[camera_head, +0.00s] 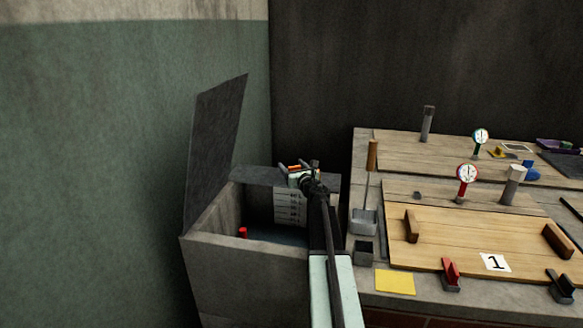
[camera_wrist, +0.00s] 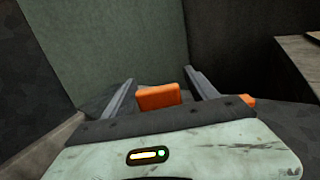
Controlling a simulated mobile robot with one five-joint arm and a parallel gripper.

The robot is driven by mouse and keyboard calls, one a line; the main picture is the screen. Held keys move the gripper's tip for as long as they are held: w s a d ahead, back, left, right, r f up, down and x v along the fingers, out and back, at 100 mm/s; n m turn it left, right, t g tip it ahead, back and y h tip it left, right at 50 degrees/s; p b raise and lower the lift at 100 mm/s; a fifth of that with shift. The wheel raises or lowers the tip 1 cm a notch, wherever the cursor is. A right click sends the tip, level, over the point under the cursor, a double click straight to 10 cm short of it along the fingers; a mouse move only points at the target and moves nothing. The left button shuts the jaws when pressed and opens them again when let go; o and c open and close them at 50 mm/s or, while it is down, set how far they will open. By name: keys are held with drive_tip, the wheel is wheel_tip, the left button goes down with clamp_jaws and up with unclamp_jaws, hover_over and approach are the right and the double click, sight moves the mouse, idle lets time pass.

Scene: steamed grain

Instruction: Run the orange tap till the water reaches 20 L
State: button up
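The orange tap handle (camera_wrist: 158,97) shows in the wrist view between my two fingers, with a gap on each side. My gripper (camera_wrist: 163,88) is open there. In the head view my gripper (camera_head: 305,170) is above the back rim of the grey tank, and a bit of orange (camera_head: 293,166) shows beside it. Dark water (camera_head: 275,236) lies in the tank. A white level scale (camera_head: 289,207) is on the tank's inner back wall; its figures are too small to read and my arm covers part of the tank. Whether water is running cannot be told.
The tank's lid (camera_head: 215,150) stands open at the left. A red peg (camera_head: 243,232) shows in the tank. At the right, a counter (camera_head: 368,150) holds wooden lids, gauges and a yellow card (camera_head: 395,281). Another orange piece (camera_wrist: 246,101) shows right of my fingers.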

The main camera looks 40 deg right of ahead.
drive_tip(key=v, duration=0.7)
drive_tip(key=shift+s, duration=0.4)
drive_tip(key=shift+a, duration=0.1)
